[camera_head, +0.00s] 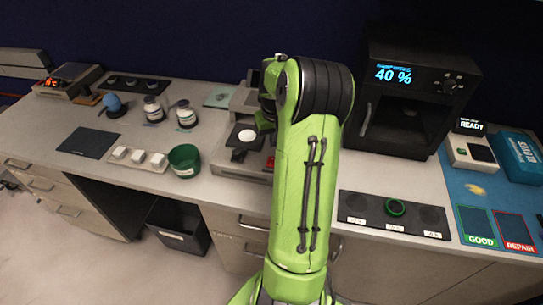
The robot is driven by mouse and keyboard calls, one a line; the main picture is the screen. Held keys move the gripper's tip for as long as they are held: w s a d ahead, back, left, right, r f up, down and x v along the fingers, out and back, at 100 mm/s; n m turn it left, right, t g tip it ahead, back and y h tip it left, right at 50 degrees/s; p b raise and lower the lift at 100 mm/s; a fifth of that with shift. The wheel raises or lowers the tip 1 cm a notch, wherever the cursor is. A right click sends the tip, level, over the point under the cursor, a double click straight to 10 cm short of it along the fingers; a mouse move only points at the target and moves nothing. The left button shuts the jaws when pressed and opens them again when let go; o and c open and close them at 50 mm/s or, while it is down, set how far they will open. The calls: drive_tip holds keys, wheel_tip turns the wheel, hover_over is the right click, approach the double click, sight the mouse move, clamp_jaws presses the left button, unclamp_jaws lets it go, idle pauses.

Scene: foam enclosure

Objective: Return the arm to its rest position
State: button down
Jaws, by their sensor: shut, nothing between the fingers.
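My green arm (300,190) rises from the bottom centre of the head view to a black ribbed joint (325,92) above the back of the bench. A small dark and green part of my arm shows just left of this joint. My gripper is hidden behind the arm, so its fingers do not show. No held object can be seen.
Behind the arm stands a device with a black plate and white disc (247,136). A black oven (408,100) reading 40 % is at right. A green bowl (185,161), white blocks and jars stand left. A dial panel (394,214) lies at front right.

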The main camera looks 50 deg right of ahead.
drive_tip(key=shift+r+p, duration=0.35)
drive_tip(key=shift+r, duration=0.35)
drive_tip(key=a+r+n+h, duration=0.1)
drive_tip(key=a+r, duration=0.3)
drive_tip(key=a, duration=0.3)
drive_tip(key=a+r+n+t, duration=0.1)
drive_tip(key=a+r+n, duration=0.1)
drive_tip(key=a+r, duration=0.35)
drive_tip(key=a+r+n+h, duration=0.1)
drive_tip(key=a+r, duration=0.2)
drive_tip(key=a, duration=0.6)
drive_tip(key=s+a+n+t+y, duration=0.3)
drive_tip(key=s+a, duration=0.9)
drive_tip(key=a, duration=0.1)
drive_tip(key=shift+s+a+r, duration=0.15)
drive_tip(key=shift+r, duration=0.15)
